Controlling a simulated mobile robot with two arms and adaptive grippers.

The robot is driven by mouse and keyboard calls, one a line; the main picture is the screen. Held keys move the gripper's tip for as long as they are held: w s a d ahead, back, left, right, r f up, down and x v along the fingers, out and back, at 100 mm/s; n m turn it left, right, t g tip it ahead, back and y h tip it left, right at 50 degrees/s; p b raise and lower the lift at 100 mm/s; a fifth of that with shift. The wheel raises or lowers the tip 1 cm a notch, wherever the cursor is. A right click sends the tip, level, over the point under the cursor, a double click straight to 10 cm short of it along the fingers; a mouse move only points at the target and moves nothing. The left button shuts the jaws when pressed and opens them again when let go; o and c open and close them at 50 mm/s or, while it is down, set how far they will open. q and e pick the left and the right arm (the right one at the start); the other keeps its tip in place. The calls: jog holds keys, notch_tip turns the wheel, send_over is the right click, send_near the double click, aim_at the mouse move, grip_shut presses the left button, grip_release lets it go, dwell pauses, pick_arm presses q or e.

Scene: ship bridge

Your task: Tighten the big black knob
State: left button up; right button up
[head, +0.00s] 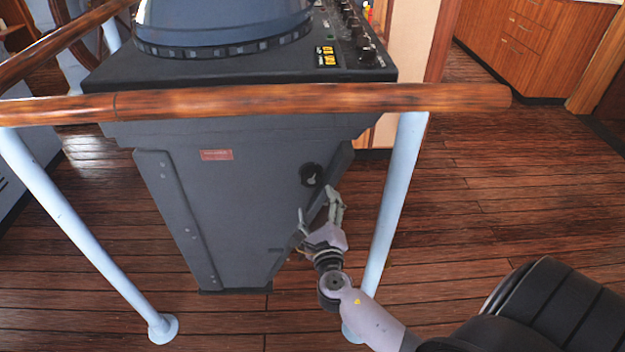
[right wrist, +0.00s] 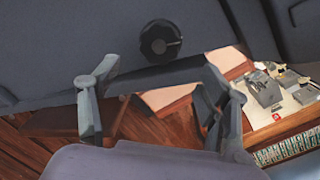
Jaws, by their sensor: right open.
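The big black knob (head: 311,175) is on the upper right of the grey console's front panel (head: 220,210). It also shows in the right wrist view (right wrist: 160,41), beyond the fingertips and near the top middle. My right gripper (head: 318,207) is open and empty, just below and to the right of the knob in the head view. In the right wrist view its two fingers (right wrist: 152,82) are spread wide, with the knob between their lines but apart from them. My left gripper is in neither view.
A wooden handrail (head: 250,100) on pale blue posts (head: 397,200) crosses in front of the console. My right arm passes close to the right post. A black padded chair (head: 560,305) stands at the lower right. Open plank floor (head: 500,200) lies to the right.

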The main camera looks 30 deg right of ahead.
aim_at(313, 181)
jog(key=b+x, duration=0.1)
jog(key=x, duration=0.8)
jog(key=shift+w+d, duration=0.1)
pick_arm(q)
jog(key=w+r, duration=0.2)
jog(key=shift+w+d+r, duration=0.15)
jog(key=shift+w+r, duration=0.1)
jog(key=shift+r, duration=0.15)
pick_arm(e)
jog(key=shift+w+d, duration=0.15)
jog(key=shift+w, duration=0.2)
jog(key=c, duration=1)
